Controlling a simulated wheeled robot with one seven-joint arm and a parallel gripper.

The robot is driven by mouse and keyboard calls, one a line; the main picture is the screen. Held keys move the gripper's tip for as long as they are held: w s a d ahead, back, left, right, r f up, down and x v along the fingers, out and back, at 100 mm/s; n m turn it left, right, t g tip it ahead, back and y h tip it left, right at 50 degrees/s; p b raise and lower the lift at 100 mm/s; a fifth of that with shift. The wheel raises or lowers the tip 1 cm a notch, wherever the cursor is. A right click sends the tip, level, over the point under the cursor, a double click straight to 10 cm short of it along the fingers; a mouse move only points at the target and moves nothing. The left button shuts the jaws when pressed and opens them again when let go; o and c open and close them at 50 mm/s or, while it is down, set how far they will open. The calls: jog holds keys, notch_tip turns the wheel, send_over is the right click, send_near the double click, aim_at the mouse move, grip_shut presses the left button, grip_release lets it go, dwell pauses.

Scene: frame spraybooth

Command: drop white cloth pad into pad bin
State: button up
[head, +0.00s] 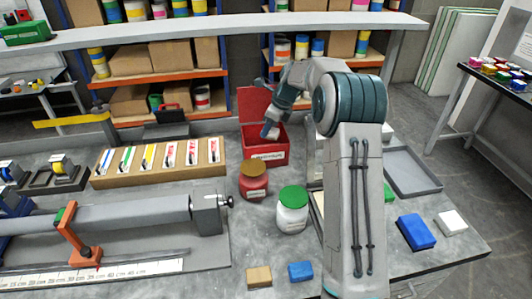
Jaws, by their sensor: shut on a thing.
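My gripper (268,133) is at the mouth of an open red bin (264,154), near the middle of the bench. A small white thing, which looks like the white cloth pad (275,134), shows at its fingertips. The gripper is shut on it. The bin's red lid (254,103) stands raised at the back, and a white label is on its front, too small to read. The inside of the bin is mostly hidden by the gripper and the front wall. I cannot tell whether the pad touches the bin.
A red jar (253,181) and a white jar with a green lid (292,210) stand in front of the bin. A cardboard rack (160,163) is to the left. A blue block (416,232), a white block (452,222) and a grey tray (411,170) lie to the right. A shelf (215,33) spans above.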

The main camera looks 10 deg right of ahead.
jog(key=o, duration=1)
jog(key=shift+o, duration=0.2)
jog(key=shift+d+r, duration=0.1)
jog(key=shift+r, duration=0.05)
jog(key=v, duration=1.3)
jog(key=shift+r, duration=0.3)
jog(key=shift+s, duration=0.1)
jog(key=s+a+r+n+h, duration=0.2)
jog(key=s+a+n, duration=0.1)
jog(key=s+n, duration=0.55)
jog(key=s+f+n, duration=0.3)
jog(key=s+n, duration=0.2)
jog(key=s, duration=0.5)
jog(key=s+f+n+h, duration=0.1)
jog(key=s+n, duration=0.4)
jog(key=s, duration=0.5)
jog(key=s+a+f+n+h, duration=0.1)
jog(key=s+f+n, duration=0.3)
jog(key=s, duration=0.6)
jog(key=shift+f+n+t, duration=0.3)
jog(key=shift+n, duration=0.45)
